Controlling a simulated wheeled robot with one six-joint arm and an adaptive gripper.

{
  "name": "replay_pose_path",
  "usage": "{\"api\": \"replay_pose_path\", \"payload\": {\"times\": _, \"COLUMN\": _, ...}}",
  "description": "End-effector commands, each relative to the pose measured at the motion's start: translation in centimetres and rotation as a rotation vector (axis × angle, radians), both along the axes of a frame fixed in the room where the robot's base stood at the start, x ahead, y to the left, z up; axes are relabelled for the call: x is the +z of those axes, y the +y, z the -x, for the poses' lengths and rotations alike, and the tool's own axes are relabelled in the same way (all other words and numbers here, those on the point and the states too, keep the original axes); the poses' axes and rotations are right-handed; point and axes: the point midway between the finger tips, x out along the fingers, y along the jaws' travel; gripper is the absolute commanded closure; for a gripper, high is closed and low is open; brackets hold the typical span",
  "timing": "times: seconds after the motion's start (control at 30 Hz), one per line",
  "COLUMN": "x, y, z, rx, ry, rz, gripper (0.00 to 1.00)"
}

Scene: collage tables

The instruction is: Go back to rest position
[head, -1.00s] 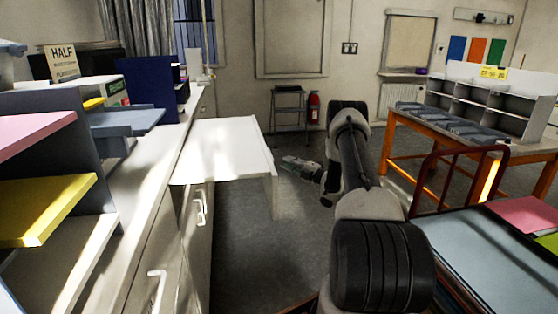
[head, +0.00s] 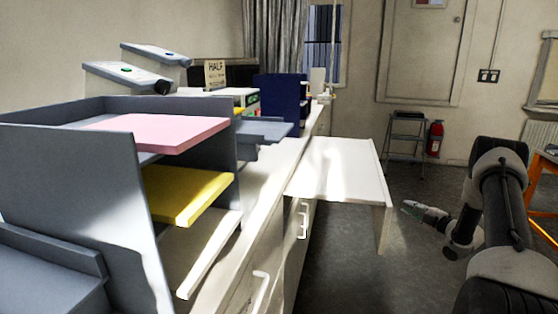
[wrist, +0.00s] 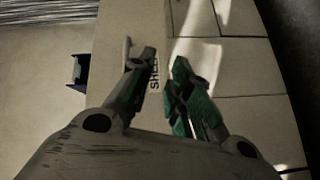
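My gripper (head: 413,209) is at the end of my folded arm, on the right side of the head view. It hangs over the floor just right of the white drop-leaf table (head: 338,165), apart from it. In the wrist view my gripper (wrist: 165,62) has its two green-and-grey fingers apart with a narrow gap and nothing between them. Part of some dark lettering on a pale surface shows behind that gap.
A grey shelf unit with a pink board (head: 150,133) and a yellow board (head: 188,192) stands close at left on the counter. A step stool (head: 406,137) and a fire extinguisher (head: 435,139) stand by the far wall. Dark floor lies open between.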

Motion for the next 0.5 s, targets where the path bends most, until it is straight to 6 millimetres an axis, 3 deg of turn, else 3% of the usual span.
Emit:
{"api": "replay_pose_path", "payload": {"times": 0.13, "x": -8.8, "y": -3.0, "z": 2.9, "rx": -0.211, "ry": 0.388, "rz": -0.117, "gripper": 0.81}}
{"api": "replay_pose_path", "payload": {"times": 0.23, "x": -11.6, "y": -5.8, "z": 6.6, "rx": -0.414, "ry": 0.646, "rz": -0.202, "gripper": 0.81}}
{"api": "replay_pose_path", "payload": {"times": 0.37, "x": -9.9, "y": -7.7, "z": 12.0, "rx": -0.700, "ry": 0.922, "rz": -0.310, "gripper": 0.81}}
{"api": "replay_pose_path", "payload": {"times": 0.5, "x": -3.5, "y": -6.5, "z": 18.4, "rx": -1.003, "ry": 1.139, "rz": -0.428, "gripper": 0.81}}
